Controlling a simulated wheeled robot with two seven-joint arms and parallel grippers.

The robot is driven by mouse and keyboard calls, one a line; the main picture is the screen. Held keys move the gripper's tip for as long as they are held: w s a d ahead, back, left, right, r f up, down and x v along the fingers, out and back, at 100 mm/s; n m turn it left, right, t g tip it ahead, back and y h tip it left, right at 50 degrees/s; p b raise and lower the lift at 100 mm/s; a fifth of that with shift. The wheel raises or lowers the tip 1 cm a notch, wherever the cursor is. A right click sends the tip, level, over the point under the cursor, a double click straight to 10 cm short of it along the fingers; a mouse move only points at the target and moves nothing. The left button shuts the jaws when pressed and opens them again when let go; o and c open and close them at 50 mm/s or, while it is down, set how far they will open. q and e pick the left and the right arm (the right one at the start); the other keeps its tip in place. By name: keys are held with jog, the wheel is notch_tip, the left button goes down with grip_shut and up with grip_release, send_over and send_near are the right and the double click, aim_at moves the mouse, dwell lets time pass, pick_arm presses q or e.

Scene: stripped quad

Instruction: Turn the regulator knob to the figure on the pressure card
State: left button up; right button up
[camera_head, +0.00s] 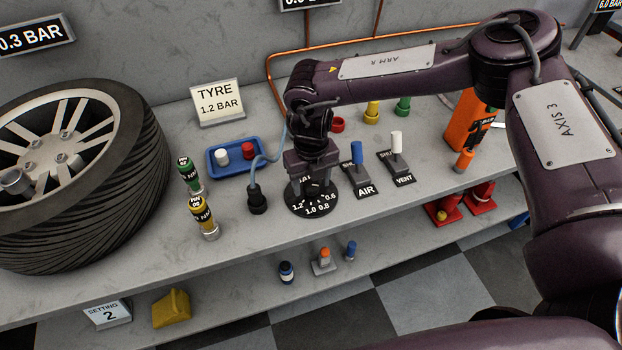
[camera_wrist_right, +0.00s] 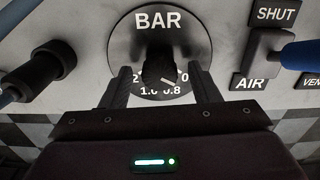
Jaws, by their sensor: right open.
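The pressure card (camera_head: 218,103) stands at the back of the bench and reads TYRE 1.2 BAR. The regulator dial (camera_head: 311,208) is a black disc with white figures, 1.2, 1.0, 0.8 and 0.6 showing along its front edge. My right gripper (camera_head: 313,188) points down over it, open. In the right wrist view the dark knob (camera_wrist_right: 159,66) is between the spread fingers of the gripper (camera_wrist_right: 160,74), with a gap showing on each side. A short white mark on the knob points toward lower right, near 0.8. The fingers partly cover the dial's figures.
The AIR lever (camera_head: 357,153) and VENT lever (camera_head: 397,143) stand close right of the dial. A black hose plug (camera_head: 257,201) is at its left, with a blue tray (camera_head: 231,156) behind. A large tyre (camera_head: 120,190) fills the bench's left.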

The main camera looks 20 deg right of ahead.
jog(key=shift+c, duration=0.4)
jog(key=c, duration=0.9)
